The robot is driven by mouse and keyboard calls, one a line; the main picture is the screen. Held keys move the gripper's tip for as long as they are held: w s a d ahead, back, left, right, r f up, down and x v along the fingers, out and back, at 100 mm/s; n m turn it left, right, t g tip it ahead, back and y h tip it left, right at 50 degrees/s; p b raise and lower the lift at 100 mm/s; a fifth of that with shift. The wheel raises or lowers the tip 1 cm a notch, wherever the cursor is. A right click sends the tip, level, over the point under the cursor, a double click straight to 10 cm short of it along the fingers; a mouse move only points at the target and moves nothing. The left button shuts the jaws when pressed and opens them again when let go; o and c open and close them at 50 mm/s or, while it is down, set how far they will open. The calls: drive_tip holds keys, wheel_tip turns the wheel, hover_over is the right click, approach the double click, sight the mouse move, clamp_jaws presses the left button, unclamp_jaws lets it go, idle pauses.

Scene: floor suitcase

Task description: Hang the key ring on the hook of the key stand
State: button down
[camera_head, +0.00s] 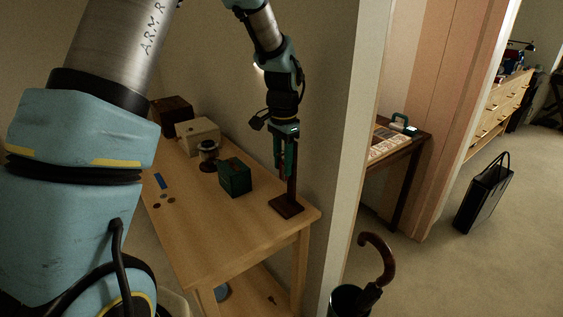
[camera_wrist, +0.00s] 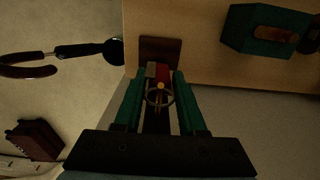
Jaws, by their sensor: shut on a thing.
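The key stand (camera_head: 286,206) has a dark wooden base and upright post at the table's front right corner; its base also shows in the wrist view (camera_wrist: 158,47). My gripper (camera_head: 284,174) points down, close in front of the post and above the base. In the wrist view, my gripper (camera_wrist: 160,82) has its green fingers shut on the key ring (camera_wrist: 158,102), a thin round ring between them. A small yellow-orange tip shows at the ring's upper edge. I cannot tell whether it is the hook or whether the ring is around it. The head view hides the ring.
A green box (camera_head: 235,178), a dark-and-white round item (camera_head: 208,156), a cream box (camera_head: 198,134) and a brown box (camera_head: 172,113) stand on the wooden table (camera_head: 240,235). The wall is close to the right. An umbrella (camera_head: 376,270) stands in a dark holder below.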

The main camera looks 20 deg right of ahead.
drive_tip(key=shift+c, duration=2)
unclamp_jaws()
wheel_tip(320, 180, up, 11)
drive_tip(key=b, duration=0.2)
drive_tip(key=a+f+n, duration=0.4)
drive_tip(key=a+n, duration=0.3)
drive_tip(key=a, duration=1.1)
drive_tip(key=s+a+f+n, duration=0.2)
drive_tip(key=s+a+n, duration=0.1)
drive_tip(key=a, duration=0.3)
drive_tip(key=s+a+f+n+t, duration=0.1)
drive_tip(key=s+a+f+n, duration=0.1)
drive_tip(key=s+a, duration=0.3)
drive_tip(key=shift+s+a+f+n+t, duration=0.3)
drive_tip(key=shift+s+a+n, duration=0.1)
drive_tip(key=shift+a+n, duration=0.6)
